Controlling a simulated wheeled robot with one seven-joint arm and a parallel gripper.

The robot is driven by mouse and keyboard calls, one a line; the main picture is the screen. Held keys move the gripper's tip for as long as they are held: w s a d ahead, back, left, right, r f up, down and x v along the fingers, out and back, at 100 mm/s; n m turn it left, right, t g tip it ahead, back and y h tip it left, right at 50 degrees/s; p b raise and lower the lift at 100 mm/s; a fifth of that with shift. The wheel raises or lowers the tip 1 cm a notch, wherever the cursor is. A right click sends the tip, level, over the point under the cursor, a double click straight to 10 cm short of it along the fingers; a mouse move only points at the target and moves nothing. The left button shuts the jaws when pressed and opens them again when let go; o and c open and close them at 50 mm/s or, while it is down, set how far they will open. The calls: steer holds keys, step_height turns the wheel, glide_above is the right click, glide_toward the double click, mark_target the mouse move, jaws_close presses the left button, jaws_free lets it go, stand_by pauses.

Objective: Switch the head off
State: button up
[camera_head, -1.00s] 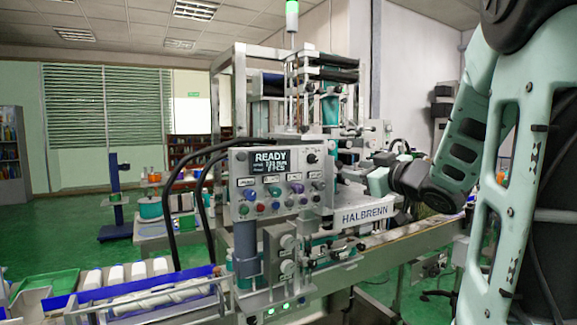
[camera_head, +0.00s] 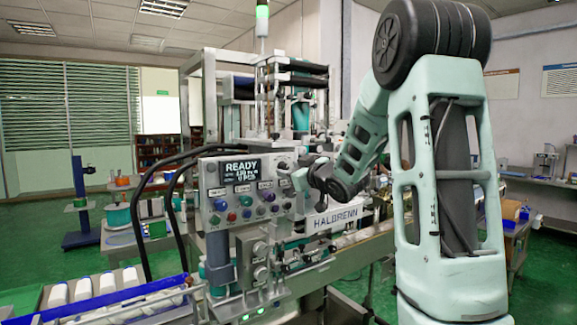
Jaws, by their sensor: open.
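The grey control panel (camera_head: 212,217) of the HALBRENN sleeve applicator faces me left of centre. Its screen (camera_head: 241,170) reads READY, with smaller lines too blurred to read. Below the screen are rows of coloured buttons and small switches, with labels too small to read. A black knob (camera_head: 282,165) sits at the panel's upper right. My gripper (camera_head: 297,180) is at the panel's right edge, in front of or beside it. Its fingers are small in the picture and look open and empty. I cannot tell whether they touch the panel.
A green light is lit on the stack beacon (camera_head: 262,19). Black cables (camera_head: 150,195) loop at the panel's left. A lower box with knobs (camera_head: 259,262) hangs under the panel. My arm covers the machine's right side.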

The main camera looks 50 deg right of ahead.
steer(key=shift+x, duration=0.8)
steer(key=shift+c, duration=0.4)
jaws_close()
